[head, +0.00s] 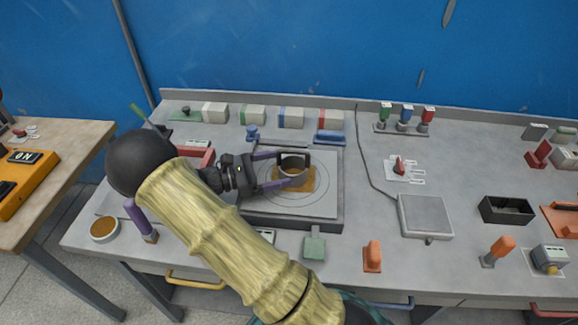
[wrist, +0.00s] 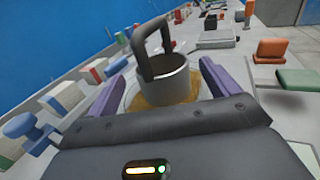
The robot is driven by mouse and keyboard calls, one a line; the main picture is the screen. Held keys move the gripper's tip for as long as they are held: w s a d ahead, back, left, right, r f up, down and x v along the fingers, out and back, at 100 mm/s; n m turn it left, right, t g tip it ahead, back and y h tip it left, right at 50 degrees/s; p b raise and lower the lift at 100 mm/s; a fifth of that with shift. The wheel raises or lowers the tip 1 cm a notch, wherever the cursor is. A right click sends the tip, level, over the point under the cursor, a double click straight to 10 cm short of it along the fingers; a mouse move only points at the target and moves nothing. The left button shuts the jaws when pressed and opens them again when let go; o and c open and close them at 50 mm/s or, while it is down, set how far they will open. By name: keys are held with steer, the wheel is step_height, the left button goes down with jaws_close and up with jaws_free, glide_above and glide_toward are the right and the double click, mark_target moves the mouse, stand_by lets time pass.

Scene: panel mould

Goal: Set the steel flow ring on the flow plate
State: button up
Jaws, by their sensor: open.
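The steel flow ring (head: 294,164) is a short grey cylinder with a dark squared handle. It is upright over the middle of the flow plate (head: 327,203), a pale square plate marked with circles. A brown patch (head: 301,184) shows on the plate around the ring's foot. My gripper (head: 287,169) is open, with its purple fingers on either side of the ring. In the wrist view the ring (wrist: 170,86) stands between the two fingers, with gaps visible on both sides. I cannot tell for certain whether its bottom edge fully touches the plate.
Coloured boxes (head: 291,118) line the back of the bench. A scale (head: 425,216) and a black tray (head: 507,210) are to the right. A green block (head: 314,244) and an orange-handled tool (head: 372,256) are in front. A brown-filled dish (head: 104,230) is at the left.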

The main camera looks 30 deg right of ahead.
steer(key=a, duration=0.3)
steer(key=w+a, duration=0.1)
steer(key=a, duration=0.3)
steer(key=shift+w, duration=0.2)
stand_by(0.4)
